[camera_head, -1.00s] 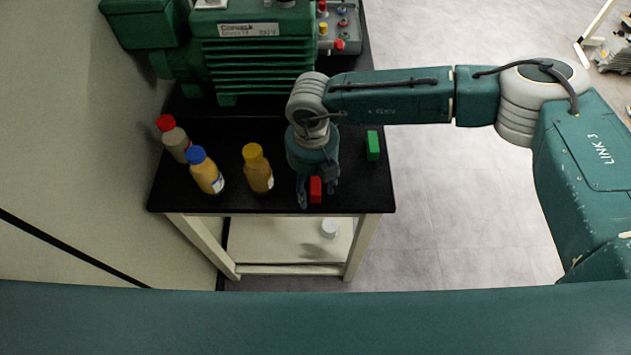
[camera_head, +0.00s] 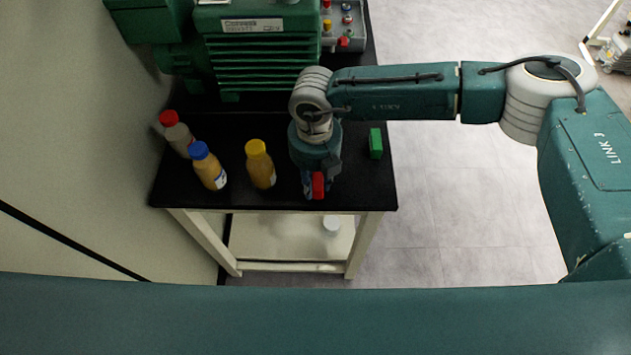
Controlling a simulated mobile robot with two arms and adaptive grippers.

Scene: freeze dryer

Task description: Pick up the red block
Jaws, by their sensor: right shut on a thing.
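The red block (camera_head: 318,184) is near the front edge of the black tabletop. My right gripper (camera_head: 317,190) points down over it and is shut on it, with the fingers on its sides. The view from above does not clearly show whether the block touches the table. My left gripper is not in view.
A green block (camera_head: 375,143) stands on the table to the right. Bottles with a yellow cap (camera_head: 260,164), a blue cap (camera_head: 208,166) and a red cap (camera_head: 176,133) stand to the left. A green machine (camera_head: 258,45) and a control box (camera_head: 343,25) are behind.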

